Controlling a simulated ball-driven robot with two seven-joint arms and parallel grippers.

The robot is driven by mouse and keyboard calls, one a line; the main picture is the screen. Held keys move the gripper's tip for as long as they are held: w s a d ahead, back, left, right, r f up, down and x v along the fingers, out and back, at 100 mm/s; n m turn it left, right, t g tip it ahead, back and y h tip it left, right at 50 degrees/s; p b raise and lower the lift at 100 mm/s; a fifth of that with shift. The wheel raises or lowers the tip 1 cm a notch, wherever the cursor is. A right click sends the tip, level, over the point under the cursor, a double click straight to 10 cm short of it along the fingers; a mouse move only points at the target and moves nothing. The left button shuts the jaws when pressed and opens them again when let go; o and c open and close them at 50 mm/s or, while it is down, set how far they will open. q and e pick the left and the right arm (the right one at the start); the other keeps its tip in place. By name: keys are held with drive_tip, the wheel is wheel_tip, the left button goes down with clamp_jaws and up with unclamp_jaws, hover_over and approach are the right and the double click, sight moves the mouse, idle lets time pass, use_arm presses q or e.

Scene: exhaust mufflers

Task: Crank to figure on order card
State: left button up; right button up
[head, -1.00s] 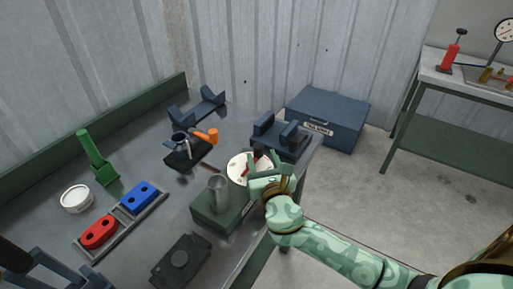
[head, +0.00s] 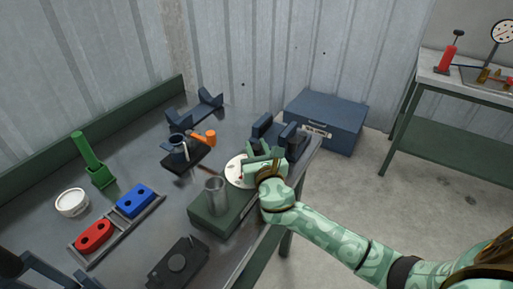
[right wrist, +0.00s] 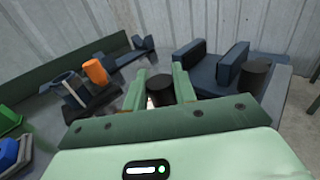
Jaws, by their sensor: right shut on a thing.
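The white round dial plate (head: 236,171) of the crank lies flat on top of a dark green box (head: 204,222) at the bench's right edge. A small red mark shows on the plate beside my gripper. My right gripper (head: 265,160) is over the plate's right side and hides much of it. In the right wrist view, its two green fingers close around a dark upright knob (right wrist: 160,88), seemingly the crank's handle. Figures on the plate are too small to read, and I cannot make out an order card.
A grey metal cylinder (head: 216,195) stands on the green box, close to the plate. A dark blue cradle (head: 287,139) is just behind my gripper. An orange cylinder (head: 211,135), a green upright tool (head: 88,152) and red (head: 94,236) and blue (head: 136,200) blocks are further left.

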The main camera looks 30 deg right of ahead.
use_arm(q)
drive_tip(key=shift+r, duration=0.1)
